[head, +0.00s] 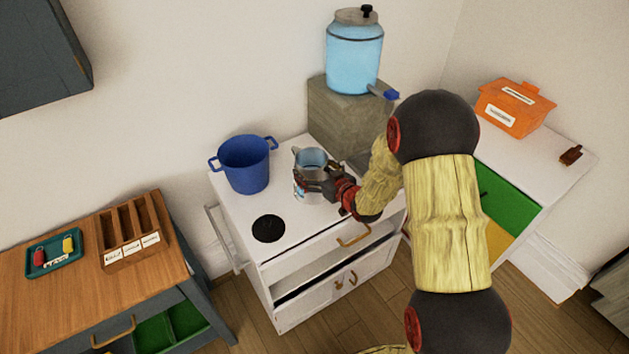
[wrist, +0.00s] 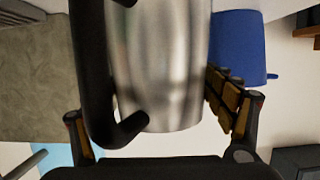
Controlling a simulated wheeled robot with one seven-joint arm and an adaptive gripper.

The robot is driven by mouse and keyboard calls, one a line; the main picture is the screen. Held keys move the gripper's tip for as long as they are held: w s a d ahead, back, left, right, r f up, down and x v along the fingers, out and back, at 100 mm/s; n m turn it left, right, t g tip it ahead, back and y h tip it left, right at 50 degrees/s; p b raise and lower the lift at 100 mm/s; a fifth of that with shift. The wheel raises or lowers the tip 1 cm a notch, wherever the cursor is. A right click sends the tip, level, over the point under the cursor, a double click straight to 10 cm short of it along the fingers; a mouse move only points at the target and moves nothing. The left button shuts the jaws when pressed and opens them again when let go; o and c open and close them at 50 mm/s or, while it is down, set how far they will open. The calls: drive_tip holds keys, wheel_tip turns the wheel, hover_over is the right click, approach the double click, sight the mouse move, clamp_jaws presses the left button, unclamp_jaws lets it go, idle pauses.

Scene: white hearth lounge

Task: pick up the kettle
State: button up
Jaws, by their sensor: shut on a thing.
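The kettle (head: 311,160) is a silver metal jug with an open top, over the white stove top (head: 235,205) in the head view. My gripper (head: 333,186) is at its right side and is shut on it, at the handle side. In the wrist view the brushed metal body (wrist: 165,70) fills the middle, with its black handle (wrist: 92,75) to the left. A gripper finger shows on each side there. The gripper hides part of the kettle in the head view. I cannot tell whether its base touches the stove.
A blue pot (head: 245,165) stands left of the kettle, and a black burner (head: 268,229) lies bare in front. A water dispenser (head: 354,60) on a stone block (head: 340,112) stands close behind. An orange box (head: 514,106) sits on the right counter. A wooden sideboard (head: 80,285) is at left.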

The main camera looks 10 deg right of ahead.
drive_tip(key=c, duration=0.4)
drive_tip(key=shift+r, duration=0.1)
